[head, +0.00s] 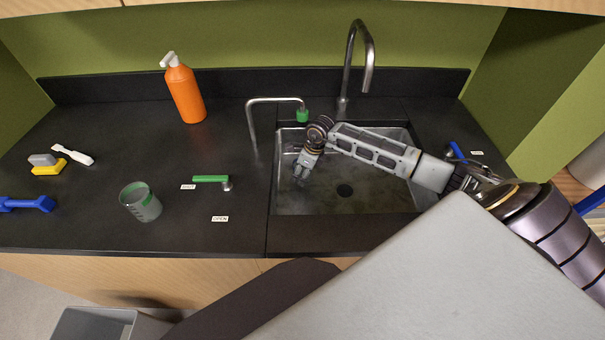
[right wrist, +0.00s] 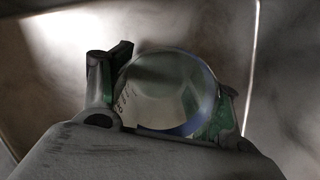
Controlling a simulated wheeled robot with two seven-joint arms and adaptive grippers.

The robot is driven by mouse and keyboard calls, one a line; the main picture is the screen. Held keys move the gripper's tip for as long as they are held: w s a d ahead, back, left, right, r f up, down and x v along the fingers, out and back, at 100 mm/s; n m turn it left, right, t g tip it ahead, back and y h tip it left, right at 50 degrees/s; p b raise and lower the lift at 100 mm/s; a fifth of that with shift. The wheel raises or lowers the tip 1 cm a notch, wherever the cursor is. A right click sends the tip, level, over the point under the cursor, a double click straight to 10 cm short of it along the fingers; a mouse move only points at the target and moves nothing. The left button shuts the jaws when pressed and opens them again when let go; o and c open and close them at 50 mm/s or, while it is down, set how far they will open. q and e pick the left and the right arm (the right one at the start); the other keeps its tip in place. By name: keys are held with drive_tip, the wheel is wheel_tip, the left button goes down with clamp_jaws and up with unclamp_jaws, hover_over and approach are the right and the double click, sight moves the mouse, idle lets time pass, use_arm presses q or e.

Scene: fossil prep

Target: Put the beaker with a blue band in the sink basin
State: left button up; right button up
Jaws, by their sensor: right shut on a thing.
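The sink basin (head: 385,198) is a grey steel basin set in the black counter, right of centre in the head view. My right gripper (head: 300,174) reaches over the left part of the basin and points down. In the right wrist view, its fingers are shut on a clear glass beaker (right wrist: 160,85) with a blue band along its near lower edge. Steel-grey basin surfaces lie behind the beaker there. In the head view the held beaker is mostly hidden by the gripper, and I cannot tell whether it touches the basin floor. My left gripper is not in view.
A green-banded beaker (head: 142,204) stands on the counter left of the sink. A green-handled lever (head: 210,179), a thin green-tipped spout (head: 277,100) and a tall faucet (head: 357,60) are near the basin. An orange bottle (head: 185,92) stands at the back. The basin's right side is clear.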

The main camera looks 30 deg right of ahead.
drive_tip(key=o, duration=1.1)
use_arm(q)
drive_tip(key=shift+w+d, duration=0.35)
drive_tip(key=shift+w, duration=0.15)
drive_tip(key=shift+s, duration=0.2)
